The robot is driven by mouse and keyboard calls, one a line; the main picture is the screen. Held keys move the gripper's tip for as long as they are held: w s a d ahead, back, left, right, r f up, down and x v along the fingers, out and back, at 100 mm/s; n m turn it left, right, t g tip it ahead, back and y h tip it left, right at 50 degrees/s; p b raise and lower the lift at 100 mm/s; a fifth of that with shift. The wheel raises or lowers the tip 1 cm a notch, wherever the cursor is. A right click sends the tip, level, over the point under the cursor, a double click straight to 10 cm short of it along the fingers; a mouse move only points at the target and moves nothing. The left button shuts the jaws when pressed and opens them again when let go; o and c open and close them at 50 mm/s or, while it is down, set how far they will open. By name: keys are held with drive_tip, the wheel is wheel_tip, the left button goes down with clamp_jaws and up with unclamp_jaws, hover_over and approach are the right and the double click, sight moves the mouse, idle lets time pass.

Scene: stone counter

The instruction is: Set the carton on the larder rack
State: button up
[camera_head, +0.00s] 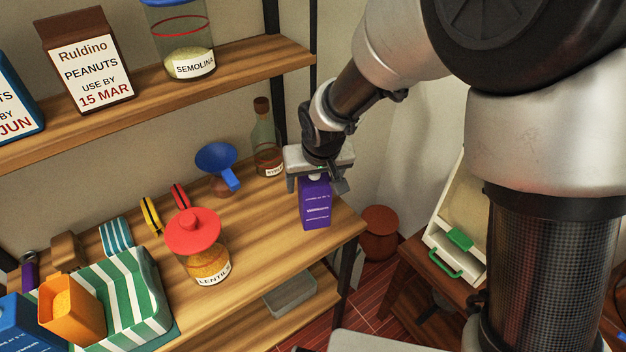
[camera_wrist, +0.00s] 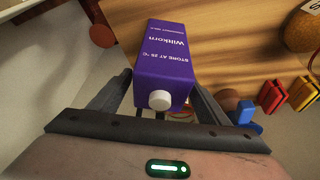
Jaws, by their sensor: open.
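The purple carton (camera_head: 315,208) stands upright on the middle wooden shelf of the larder rack (camera_head: 262,235), near its right end. In the wrist view the carton (camera_wrist: 165,52) shows its white cap and the words "Wittkorn" and "Store at 25 °C". My gripper (camera_head: 317,184) is over the top of the carton. In the wrist view my gripper (camera_wrist: 158,92) is open, with one finger on each side of the carton. Whether either finger touches it, I cannot tell.
A lentils jar (camera_head: 205,250), a blue funnel (camera_head: 218,165) and a corked bottle (camera_head: 266,140) share the shelf to the left. The upper shelf holds a peanuts box (camera_head: 88,62) and a semolina jar (camera_head: 180,45).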

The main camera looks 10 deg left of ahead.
drive_tip(key=p+v, duration=0.1)
drive_tip(key=v, duration=1.1)
drive_tip(key=s+d+r+m+t+h, duration=0.15)
drive_tip(key=d+r, duration=0.25)
drive_tip(key=d, duration=0.4)
drive_tip(key=s+d+r+m+y, duration=0.1)
drive_tip(key=s+d+r, duration=0.2)
drive_tip(key=d, duration=0.4)
drive_tip(key=s+d+r+m+h, duration=0.1)
drive_tip(key=s+d+r+m, duration=0.1)
drive_tip(key=s+d, duration=0.7)
drive_tip(key=shift+s+d+m, duration=0.35)
drive_tip(key=shift+d+m, duration=0.1)
drive_tip(key=shift+d, duration=0.35)
drive_tip(key=shift+r+h, duration=0.1)
drive_tip(key=shift+h, duration=0.15)
drive_tip(key=shift+c, duration=0.4)
